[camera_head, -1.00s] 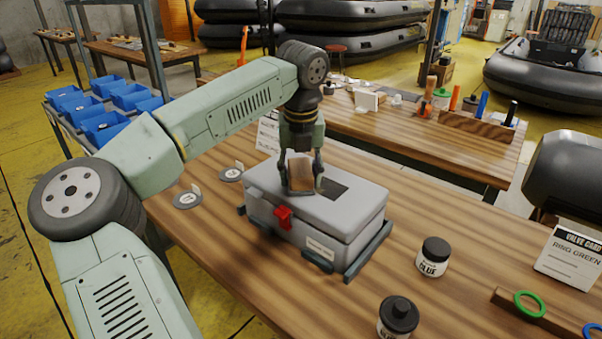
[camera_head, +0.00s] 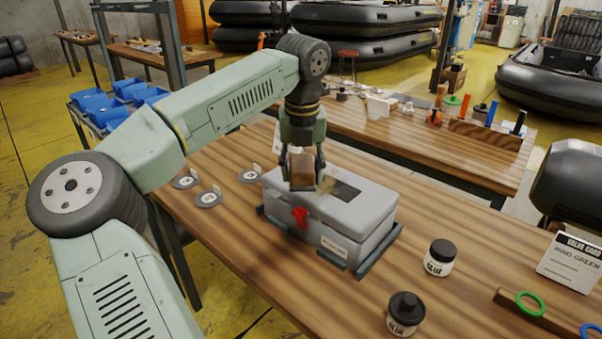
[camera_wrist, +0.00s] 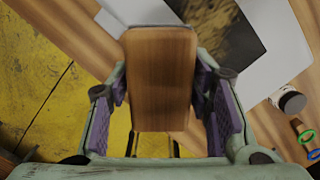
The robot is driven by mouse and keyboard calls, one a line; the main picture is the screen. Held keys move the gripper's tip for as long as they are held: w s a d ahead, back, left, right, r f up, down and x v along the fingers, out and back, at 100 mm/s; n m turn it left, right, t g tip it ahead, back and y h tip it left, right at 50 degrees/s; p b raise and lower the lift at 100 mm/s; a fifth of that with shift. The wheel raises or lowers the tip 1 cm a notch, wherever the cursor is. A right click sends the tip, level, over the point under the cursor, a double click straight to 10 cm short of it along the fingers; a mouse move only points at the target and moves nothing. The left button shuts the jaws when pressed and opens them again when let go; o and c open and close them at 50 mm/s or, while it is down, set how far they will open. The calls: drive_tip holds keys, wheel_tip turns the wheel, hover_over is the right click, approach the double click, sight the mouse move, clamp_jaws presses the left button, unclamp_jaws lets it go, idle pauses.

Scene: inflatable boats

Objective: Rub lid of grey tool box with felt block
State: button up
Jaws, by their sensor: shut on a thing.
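My gripper (camera_head: 303,176) is shut on the felt block (camera_head: 302,168), which shows a brown, wood-like face. It holds the block at the left end of the lid; I cannot tell whether the block touches the lid. The grey tool box (camera_head: 290,214) is closed, with a red latch on its front. Its lid (camera_head: 376,197) carries a dark patch with a tan smear beside the block. In the wrist view, the block (camera_wrist: 160,80) sits between the purple finger pads, and the dark patch (camera_wrist: 228,38) shows beyond it. The block's underside is hidden.
The tool box sits in a dark bracket (camera_head: 362,268) on the wooden table (camera_head: 300,290). Two glue jars (camera_head: 439,258) stand front right. Grey discs (camera_head: 208,198) lie left of the box. A card (camera_head: 570,262) and green ring (camera_head: 530,303) are at right.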

sight(302, 162)
drive_tip(key=shift+r+p, duration=1)
drive_tip(key=shift+r, duration=0.8)
